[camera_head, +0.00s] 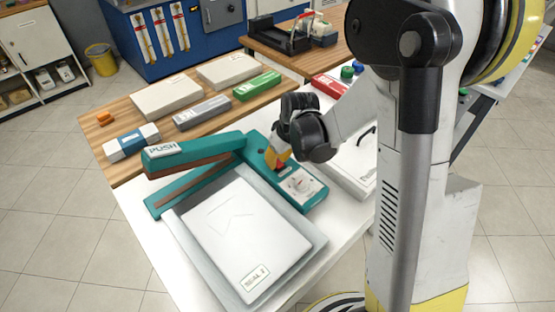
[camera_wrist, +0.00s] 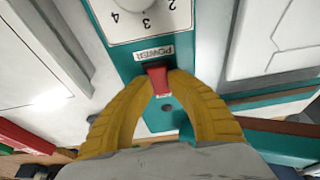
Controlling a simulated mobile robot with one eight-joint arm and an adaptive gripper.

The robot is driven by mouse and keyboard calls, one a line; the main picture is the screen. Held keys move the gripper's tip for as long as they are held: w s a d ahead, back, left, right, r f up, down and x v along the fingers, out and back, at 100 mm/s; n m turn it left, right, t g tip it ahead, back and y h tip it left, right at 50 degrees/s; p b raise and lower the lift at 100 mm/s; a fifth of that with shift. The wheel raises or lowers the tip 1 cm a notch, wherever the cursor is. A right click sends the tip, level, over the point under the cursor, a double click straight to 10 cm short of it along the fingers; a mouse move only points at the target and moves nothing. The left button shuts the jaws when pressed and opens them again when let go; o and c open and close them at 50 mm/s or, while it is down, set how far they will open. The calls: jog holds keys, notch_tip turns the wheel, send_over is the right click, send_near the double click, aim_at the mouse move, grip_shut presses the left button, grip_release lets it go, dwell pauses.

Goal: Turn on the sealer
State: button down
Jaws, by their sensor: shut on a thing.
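The teal sealer (camera_head: 257,158) stands on the white table, its long arm marked PUSH (camera_head: 195,151) raised at the left. Its dial plate (camera_head: 301,185) faces up at the right end. In the wrist view the numbered dial (camera_wrist: 148,18) is at the top, above a POWER label (camera_wrist: 153,53). A red power switch (camera_wrist: 158,80) sits just below that label. My gripper (camera_head: 279,158) is over the sealer's body; its yellow fingers (camera_wrist: 158,84) close around the red switch from both sides. In the head view my gripper hides the switch.
A grey tray (camera_head: 318,243) with a white packet (camera_head: 245,232) marked SEAL lies in front of the sealer. A white box (camera_head: 352,165) is to its right. Behind are a blue-and-white block (camera_head: 131,141), a green box (camera_head: 257,86) and pale boxes on a wooden surface.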

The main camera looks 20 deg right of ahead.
jog(key=shift+w+a+g+h, duration=0.15)
jog(key=shift+g+h, duration=0.35)
jog(key=shift+g, duration=1.3)
jog(key=c, duration=1.2)
grip_release()
notch_tip(320, 180, up, 12)
